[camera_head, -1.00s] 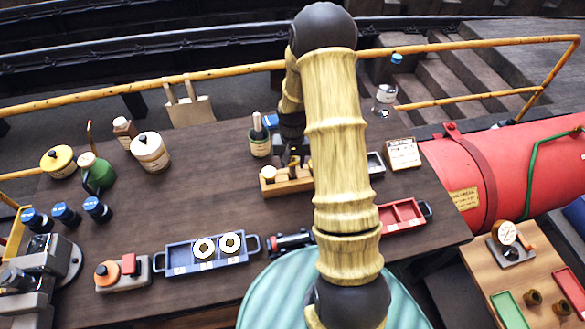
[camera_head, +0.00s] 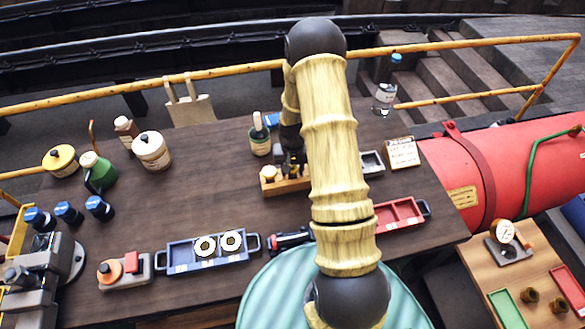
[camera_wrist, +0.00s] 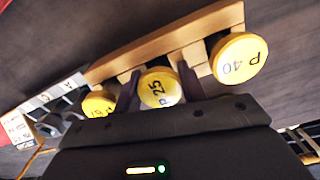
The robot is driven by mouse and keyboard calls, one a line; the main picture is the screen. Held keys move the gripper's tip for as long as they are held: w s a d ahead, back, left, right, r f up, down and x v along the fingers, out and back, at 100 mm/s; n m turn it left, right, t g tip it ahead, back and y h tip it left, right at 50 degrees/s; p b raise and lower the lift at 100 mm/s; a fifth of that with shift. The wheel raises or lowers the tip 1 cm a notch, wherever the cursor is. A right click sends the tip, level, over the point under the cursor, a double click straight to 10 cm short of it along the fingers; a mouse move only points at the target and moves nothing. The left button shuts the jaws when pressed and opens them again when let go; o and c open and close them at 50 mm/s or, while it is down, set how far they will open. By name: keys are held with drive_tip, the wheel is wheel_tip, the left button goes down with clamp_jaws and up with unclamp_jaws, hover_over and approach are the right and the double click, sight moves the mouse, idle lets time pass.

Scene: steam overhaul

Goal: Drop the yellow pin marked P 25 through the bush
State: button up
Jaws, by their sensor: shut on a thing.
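The yellow pin marked P 25 (camera_wrist: 160,88) sits in the wooden rack (camera_wrist: 150,42), its round head between my two fingers in the wrist view. My gripper (camera_wrist: 159,90) is shut on it. A pin marked P 40 (camera_wrist: 238,59) is to its right and another yellow pin (camera_wrist: 98,104) to its left, its marking partly hidden. In the head view the rack (camera_head: 285,187) stands mid-table, partly hidden behind my arm, and my gripper (camera_head: 292,163) is down at it. I cannot single out the bush.
A blue tray (camera_head: 180,268) with two pale rings is at the front. A red tray (camera_head: 398,213) is right of my arm. Bottles and pots, including a white pot (camera_head: 151,150), stand at the left.

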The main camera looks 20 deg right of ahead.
drive_tip(key=o, duration=1.3)
wheel_tip(320, 180, up, 12)
drive_tip(key=b, duration=0.3)
drive_tip(key=shift+r, duration=0.15)
drive_tip(key=s+a+r+n+t, duration=0.1)
drive_tip(key=s+a+r, duration=0.1)
drive_tip(key=s, duration=0.3)
drive_tip(key=s+a+r+n, duration=0.2)
drive_tip(key=s+a+r, duration=0.1)
drive_tip(key=s+a, duration=0.1)
drive_tip(key=s+a+r+n+t, duration=0.1)
drive_tip(key=s+a+r, duration=0.2)
drive_tip(key=s, duration=0.3)
drive_tip(key=shift+s+a+r+n+t, duration=0.15)
drive_tip(key=shift+a+n+t, duration=0.15)
drive_tip(key=shift+a, duration=0.25)
